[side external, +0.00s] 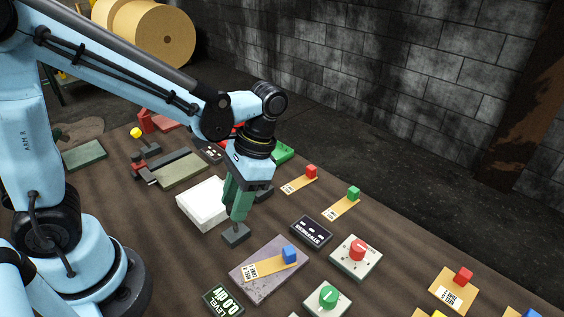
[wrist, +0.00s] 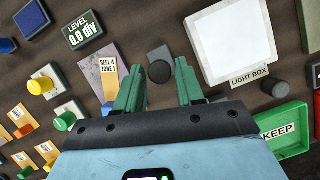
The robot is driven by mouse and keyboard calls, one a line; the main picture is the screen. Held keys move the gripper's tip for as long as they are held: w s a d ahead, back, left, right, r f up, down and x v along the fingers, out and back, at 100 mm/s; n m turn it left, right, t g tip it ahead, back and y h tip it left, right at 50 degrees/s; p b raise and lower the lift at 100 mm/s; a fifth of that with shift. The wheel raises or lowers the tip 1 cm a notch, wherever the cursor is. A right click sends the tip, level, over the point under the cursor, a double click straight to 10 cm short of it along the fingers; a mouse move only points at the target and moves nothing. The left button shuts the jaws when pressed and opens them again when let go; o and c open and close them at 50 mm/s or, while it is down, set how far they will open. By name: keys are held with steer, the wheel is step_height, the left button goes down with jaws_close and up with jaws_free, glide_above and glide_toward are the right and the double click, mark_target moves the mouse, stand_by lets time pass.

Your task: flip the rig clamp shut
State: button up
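I cannot firmly pick out the rig clamp. The likeliest thing is a small dark fixture (side external: 147,152) with a yellow ball knob (side external: 136,132), at the far left of the bench in the side external view. It does not clearly show in the wrist view, and I cannot tell its position. My gripper (side external: 237,222) points down in front of the light box, well apart from that fixture. In the wrist view my gripper (wrist: 159,66) has its two green fingers spread, with nothing held. A dark grey block (side external: 236,235) lies below the fingertips and shows between them in the wrist view (wrist: 160,70).
The white light box (side external: 202,205) stands beside my gripper, and a green KEEP tray (wrist: 287,132) lies near it. A grey plate (side external: 290,246) with a reel tag, a level display (side external: 223,300), and red (side external: 357,250) and green (side external: 328,296) knob boxes crowd the front.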

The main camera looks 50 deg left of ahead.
steer(key=shift+o, duration=1)
steer(key=v, duration=1.2)
steer(key=shift+s+a+r+t+h, duration=0.65)
steer(key=shift+s+t, duration=1.45)
steer(key=shift+s, duration=0.45)
steer(key=shift+f, duration=6.05)
jaws_close()
